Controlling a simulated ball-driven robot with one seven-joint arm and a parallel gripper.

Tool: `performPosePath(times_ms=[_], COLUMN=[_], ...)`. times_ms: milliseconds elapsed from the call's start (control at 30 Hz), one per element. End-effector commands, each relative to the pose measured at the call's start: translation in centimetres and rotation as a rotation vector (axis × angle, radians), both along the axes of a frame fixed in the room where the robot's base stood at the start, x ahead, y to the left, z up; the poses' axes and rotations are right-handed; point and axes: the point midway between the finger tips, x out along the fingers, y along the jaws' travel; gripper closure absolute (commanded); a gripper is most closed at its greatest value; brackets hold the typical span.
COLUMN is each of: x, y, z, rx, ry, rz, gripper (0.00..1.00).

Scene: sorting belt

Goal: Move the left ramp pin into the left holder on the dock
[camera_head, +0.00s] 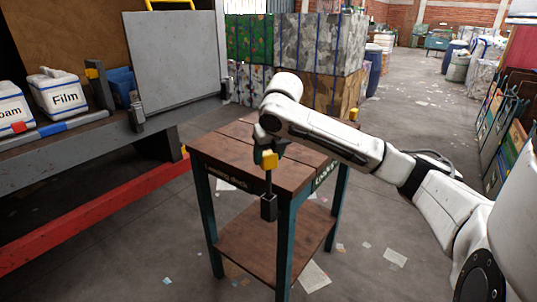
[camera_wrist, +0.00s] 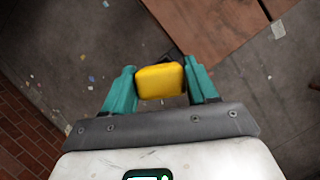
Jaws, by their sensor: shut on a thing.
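The left ramp pin (camera_head: 269,160) has a yellow head and a thin dark rod hanging upright below it. My gripper (camera_head: 262,152) is shut on the yellow head; in the wrist view the yellow head (camera_wrist: 160,81) sits between the two teal fingers. A dark square holder block (camera_head: 268,207) shows at the near corner of the dock (camera_head: 235,150), under the rod. The rod's lower end meets the block in the head view; I cannot tell whether it is inside. The wrist view hides the rod behind the head and shows floor below.
The sorting belt (camera_head: 70,128) with white bins stands at left, with a grey ramp panel (camera_head: 175,65) upright beside it. An empty-looking dark bracket (camera_head: 137,115) is at the panel's lower corner. A red beam (camera_head: 95,205) lies low at left. Strapped bales (camera_head: 318,45) stand behind the dock.

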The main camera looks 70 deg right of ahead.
Motion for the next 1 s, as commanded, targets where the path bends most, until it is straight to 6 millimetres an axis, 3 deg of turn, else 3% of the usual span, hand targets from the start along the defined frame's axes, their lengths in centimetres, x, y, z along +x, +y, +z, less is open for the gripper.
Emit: performPosePath(times_ms=[1000], x=[0.0], y=[0.0], z=[-3.4], rx=[-0.001], ry=[-0.001], rz=[0.0], gripper=[0.84])
